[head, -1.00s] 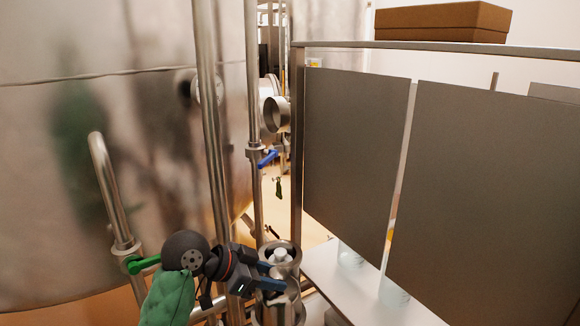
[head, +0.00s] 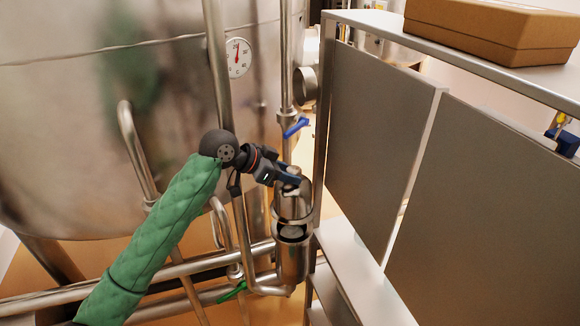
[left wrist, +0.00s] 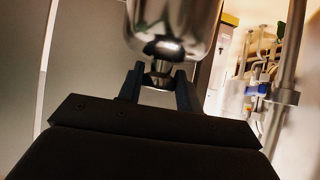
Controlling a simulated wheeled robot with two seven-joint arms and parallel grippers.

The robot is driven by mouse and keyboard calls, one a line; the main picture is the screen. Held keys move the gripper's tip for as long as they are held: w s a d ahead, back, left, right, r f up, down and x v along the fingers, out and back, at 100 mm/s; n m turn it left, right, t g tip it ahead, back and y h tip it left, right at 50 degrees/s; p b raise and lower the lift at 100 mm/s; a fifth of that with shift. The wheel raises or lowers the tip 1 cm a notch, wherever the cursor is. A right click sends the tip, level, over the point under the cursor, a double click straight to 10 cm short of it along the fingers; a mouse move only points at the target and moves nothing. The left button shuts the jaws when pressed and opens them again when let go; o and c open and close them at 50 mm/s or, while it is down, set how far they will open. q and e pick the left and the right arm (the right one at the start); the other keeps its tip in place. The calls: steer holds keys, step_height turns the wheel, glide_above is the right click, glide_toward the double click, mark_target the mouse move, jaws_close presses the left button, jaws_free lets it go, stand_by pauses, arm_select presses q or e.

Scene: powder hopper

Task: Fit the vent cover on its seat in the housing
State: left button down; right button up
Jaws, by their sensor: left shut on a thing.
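My left gripper (head: 289,181) reaches in from the left, over the upright steel housing (head: 293,262) beside the tank. Its fingers, which also show in the left wrist view (left wrist: 158,90), are shut on the narrow knob of the vent cover. The vent cover (left wrist: 172,25) is shiny rounded steel and fills the top middle of the left wrist view. In the head view the cover (head: 294,203) is partly behind the fingers, above the housing's open-looking mouth (head: 292,232). I cannot tell whether the cover touches its seat. My right gripper is not in view.
The large steel tank (head: 70,130) with a dial gauge (head: 238,58) fills the left. Steel pipes stand close around the housing, one with a blue valve handle (head: 296,127). A grey-panelled cabinet (head: 380,140) stands just right, with a brown box (head: 490,30) on top.

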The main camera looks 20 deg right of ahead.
mark_target(278, 184)
arm_select(q)
steer(key=shift+f, duration=2.2)
steer(key=shift+a, duration=0.25)
steer(key=shift+f, duration=0.2)
steer(key=shift+f+b, duration=0.45)
steer(key=shift+f, duration=0.2)
